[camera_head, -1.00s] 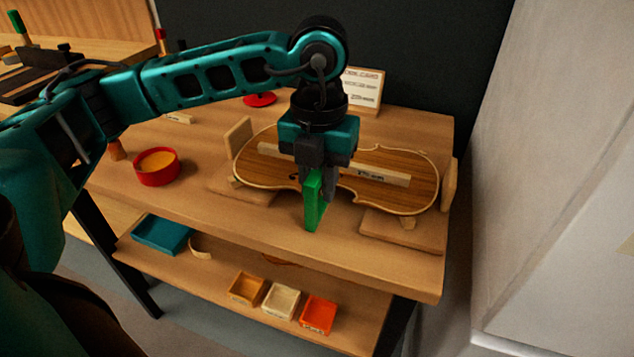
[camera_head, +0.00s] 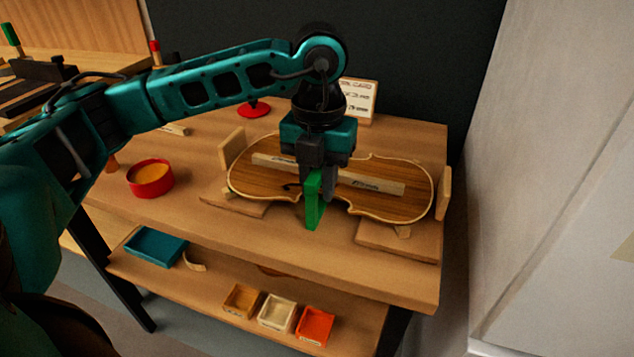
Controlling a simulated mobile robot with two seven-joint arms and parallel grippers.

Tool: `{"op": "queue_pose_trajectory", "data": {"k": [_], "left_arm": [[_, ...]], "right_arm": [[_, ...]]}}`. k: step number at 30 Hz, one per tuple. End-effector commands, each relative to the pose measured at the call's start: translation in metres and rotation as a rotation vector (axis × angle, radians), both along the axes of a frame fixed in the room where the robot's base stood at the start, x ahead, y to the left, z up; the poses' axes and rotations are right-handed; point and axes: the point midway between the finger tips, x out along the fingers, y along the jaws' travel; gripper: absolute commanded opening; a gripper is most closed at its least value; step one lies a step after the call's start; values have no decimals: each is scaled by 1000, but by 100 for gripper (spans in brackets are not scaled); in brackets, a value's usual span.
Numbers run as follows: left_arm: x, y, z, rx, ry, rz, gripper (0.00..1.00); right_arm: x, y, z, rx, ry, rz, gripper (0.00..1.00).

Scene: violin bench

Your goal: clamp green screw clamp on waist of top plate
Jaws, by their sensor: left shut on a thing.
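The green screw clamp (camera_head: 314,203) is upright at the near side of the violin's waist. My left gripper (camera_head: 322,182) is shut on it from above, and its fingers hide part of the clamp. The violin top plate (camera_head: 392,201) lies flat with a pale labelled bar (camera_head: 376,183) along its middle. The clamp overlaps the waist edge in the picture; I cannot tell whether its jaws touch the plate. My right gripper is not in view.
Wooden blocks (camera_head: 398,240) support and flank the plate on the bench. A red bowl (camera_head: 150,179) stands at the left, and a white sign (camera_head: 358,99) behind. Small trays (camera_head: 315,326) sit on the lower shelf. The bench's front strip is clear.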

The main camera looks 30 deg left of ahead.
Motion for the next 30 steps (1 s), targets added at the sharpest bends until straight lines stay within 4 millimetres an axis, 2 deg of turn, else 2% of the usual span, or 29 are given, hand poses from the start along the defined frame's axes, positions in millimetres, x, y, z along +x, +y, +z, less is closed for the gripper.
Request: {"op": "queue_pose_trajectory", "data": {"k": [18,19,28,30], "left_arm": [[15,3,0,-1,0,-1,0],[15,3,0,-1,0,-1,24],[15,3,0,0,0,-1,53],[15,3,0,0,0,-1,53]], "right_arm": [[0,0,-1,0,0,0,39],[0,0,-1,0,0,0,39],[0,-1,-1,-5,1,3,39],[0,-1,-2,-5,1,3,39]]}}
